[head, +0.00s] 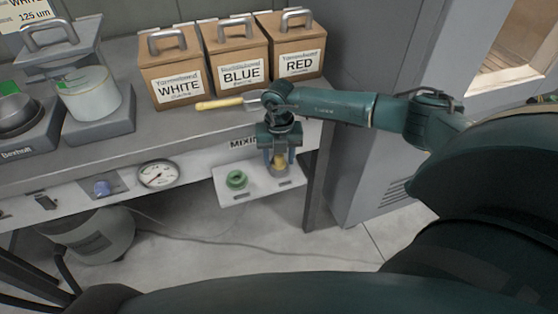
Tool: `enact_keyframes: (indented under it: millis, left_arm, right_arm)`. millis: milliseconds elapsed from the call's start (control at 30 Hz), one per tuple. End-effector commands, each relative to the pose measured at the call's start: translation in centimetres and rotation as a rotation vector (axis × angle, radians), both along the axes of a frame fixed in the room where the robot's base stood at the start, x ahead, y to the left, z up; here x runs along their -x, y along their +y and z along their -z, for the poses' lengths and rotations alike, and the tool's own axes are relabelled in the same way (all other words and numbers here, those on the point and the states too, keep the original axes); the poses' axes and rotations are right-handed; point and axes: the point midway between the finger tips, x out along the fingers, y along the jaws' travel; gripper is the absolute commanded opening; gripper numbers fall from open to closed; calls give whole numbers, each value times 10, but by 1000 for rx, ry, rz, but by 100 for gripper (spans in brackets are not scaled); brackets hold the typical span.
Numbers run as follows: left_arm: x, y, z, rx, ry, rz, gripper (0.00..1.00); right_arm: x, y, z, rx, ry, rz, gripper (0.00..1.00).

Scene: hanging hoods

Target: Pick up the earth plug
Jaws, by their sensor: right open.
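My right gripper (280,170) points down over the right part of a small white shelf (260,191) below the bench front. Its fingers are open, one on each side of a small yellow piece (281,161), which looks like the earth plug. The gripper partly hides this piece, and I cannot tell whether the fingers touch it. A green ring-shaped thing (237,180) sits on the same shelf, left of the gripper. My left gripper is not in view.
The grey bench (190,124) carries boxes labelled WHITE (177,85), BLUE (241,72) and RED (299,64). A yellow-handled tool (220,103) lies before them. A gauge (157,174) sits on the front panel, left of the shelf. A bench leg (317,180) stands close right.

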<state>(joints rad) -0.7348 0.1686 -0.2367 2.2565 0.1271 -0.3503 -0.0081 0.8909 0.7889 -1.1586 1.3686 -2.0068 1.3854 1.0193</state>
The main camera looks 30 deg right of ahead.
Motion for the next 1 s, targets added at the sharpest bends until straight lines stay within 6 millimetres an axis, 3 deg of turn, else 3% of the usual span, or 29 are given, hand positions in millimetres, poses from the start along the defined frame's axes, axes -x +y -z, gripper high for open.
enact_keyframes:
  millis: [133, 700, 1000]
  left_arm:
    - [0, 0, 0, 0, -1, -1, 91]
    - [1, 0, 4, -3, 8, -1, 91]
    - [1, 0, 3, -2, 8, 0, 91]
  right_arm:
    - [0, 0, 0, 0, 0, 0, 48]
    - [0, 0, -1, 0, 1, 0, 1]
    - [0, 0, -5, -1, 0, 0, 0]
